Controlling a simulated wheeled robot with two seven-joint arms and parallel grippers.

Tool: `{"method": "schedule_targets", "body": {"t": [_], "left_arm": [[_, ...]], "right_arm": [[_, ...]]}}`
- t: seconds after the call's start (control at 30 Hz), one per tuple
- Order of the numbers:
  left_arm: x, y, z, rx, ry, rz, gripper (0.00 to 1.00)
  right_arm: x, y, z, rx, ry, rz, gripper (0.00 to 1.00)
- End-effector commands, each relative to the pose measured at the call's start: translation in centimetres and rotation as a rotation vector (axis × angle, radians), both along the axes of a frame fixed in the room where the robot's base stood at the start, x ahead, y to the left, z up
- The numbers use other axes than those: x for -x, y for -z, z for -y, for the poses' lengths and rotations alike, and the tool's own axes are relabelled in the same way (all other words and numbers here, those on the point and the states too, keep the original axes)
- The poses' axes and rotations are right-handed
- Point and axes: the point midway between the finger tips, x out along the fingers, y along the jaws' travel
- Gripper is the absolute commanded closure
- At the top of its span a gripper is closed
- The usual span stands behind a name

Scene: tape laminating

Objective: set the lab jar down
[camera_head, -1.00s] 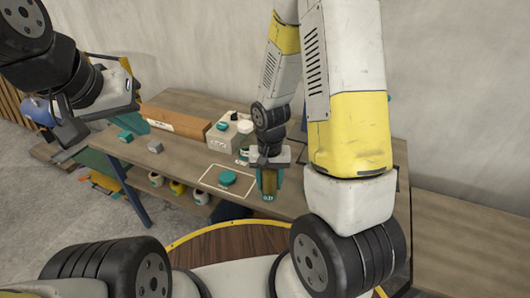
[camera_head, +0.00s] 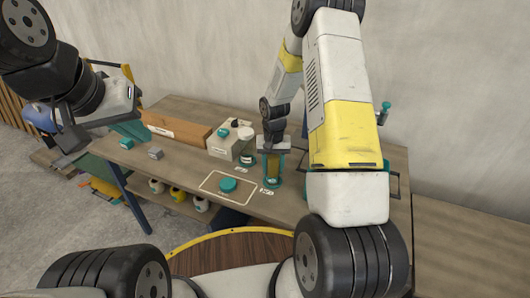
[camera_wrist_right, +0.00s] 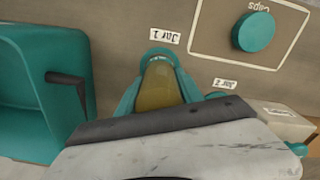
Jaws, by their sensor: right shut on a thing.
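The lab jar (camera_head: 273,171), teal-edged with yellow-brown contents, is upright just behind the "Jar 1" label (camera_head: 266,190) on the bench. My right gripper (camera_head: 271,151) is shut on its upper part from above. In the right wrist view the jar (camera_wrist_right: 159,85) shows beyond the dark gripper edge, beside the "Jar 1" label (camera_wrist_right: 158,36). Its base looks at or very near the bench top; I cannot tell whether it touches. My left gripper (camera_head: 70,132) is up at the left, away from the jar; its jaw gap is unclear.
A teal cap (camera_head: 228,185) lies in the white-outlined "Caps" area left of the jar. Another jar (camera_head: 247,157) stands behind the "Jar 2" label (camera_head: 240,170), near a pale box (camera_head: 224,143). A teal bin (camera_wrist_right: 40,95) is close by in the wrist view.

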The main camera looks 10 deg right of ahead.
Motion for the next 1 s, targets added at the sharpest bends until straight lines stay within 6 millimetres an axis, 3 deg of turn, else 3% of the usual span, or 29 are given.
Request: {"method": "schedule_targets", "body": {"t": [0.37, 0.4, 0.5, 0.83, 1.0], "left_arm": [[0.0, 0.0, 0.0, 0.0, 0.0, 0.0, 1.0], [0.0, 0.0, 0.0, 0.0, 0.0, 0.0, 1.0], [0.0, 0.0, 0.0, 0.0, 0.0, 0.0, 1.0], [0.0, 0.0, 0.0, 0.0, 0.0, 0.0, 1.0], [0.0, 0.0, 0.0, 0.0, 0.0, 0.0, 1.0]], "right_arm": [[0.0, 0.6, 0.0, 0.0, 0.0, 0.001, 1.0], [0.0, 0.7, 0.0, 0.0, 0.0, 0.001, 0.53], [0.0, 0.6, 0.0, 0.0, 0.0, 0.001, 0.35], [0.0, 0.5, 0.0, 0.0, 0.0, 0.002, 0.35], [-0.1, -1.4, 0.0, 0.0, 0.001, 0.005, 0.35]]}}
